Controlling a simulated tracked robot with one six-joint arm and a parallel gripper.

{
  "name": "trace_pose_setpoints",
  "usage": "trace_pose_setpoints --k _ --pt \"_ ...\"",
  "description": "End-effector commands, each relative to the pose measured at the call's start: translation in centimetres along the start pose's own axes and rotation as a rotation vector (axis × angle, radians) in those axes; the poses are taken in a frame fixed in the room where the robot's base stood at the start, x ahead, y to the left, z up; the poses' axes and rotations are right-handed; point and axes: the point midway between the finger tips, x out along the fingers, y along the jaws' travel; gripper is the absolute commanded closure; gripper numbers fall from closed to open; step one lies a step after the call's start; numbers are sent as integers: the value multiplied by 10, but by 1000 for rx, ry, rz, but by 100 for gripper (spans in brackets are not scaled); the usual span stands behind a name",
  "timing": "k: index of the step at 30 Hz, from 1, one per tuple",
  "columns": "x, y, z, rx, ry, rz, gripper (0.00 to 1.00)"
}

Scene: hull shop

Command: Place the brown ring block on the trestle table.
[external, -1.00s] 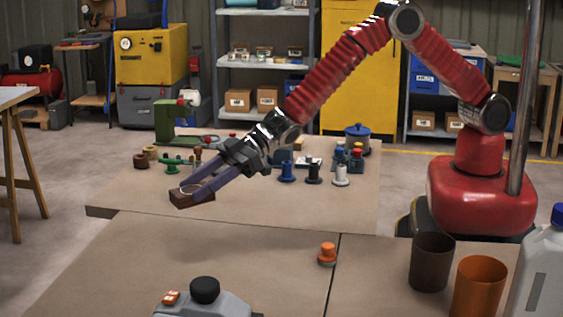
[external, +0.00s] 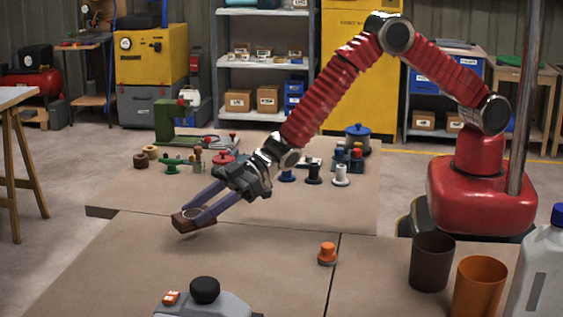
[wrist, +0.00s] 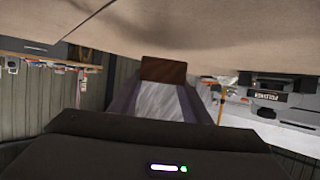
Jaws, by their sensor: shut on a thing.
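The brown ring block (external: 182,223) is between the fingertips of my gripper (external: 201,210), which is shut on it. The block is held tilted, seemingly in the air over the brown work surface near the gap between its back and front parts. It also shows as a dark brown piece between the fingers in the wrist view (wrist: 163,70). The trestle table (external: 14,98), with a pale top and wooden legs, stands at the far left edge, partly cut off. My gripper is well to the right of it.
Small coloured pegs and spools, such as a green one (external: 171,165) and a white one (external: 341,176), stand on the back surface (external: 130,196). An orange knob (external: 327,254), a brown cup (external: 432,262) and an orange cup (external: 478,288) stand in front. Floor lies open toward the trestle table.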

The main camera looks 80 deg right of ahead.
Motion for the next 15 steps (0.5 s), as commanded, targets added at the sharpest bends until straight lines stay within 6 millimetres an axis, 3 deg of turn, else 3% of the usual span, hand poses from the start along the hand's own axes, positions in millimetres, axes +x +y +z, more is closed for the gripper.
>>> trace_pose_setpoints --k 7,15 --pt "1 0 3 0 -1 0 81" --pt "13 0 31 0 -1 0 81"
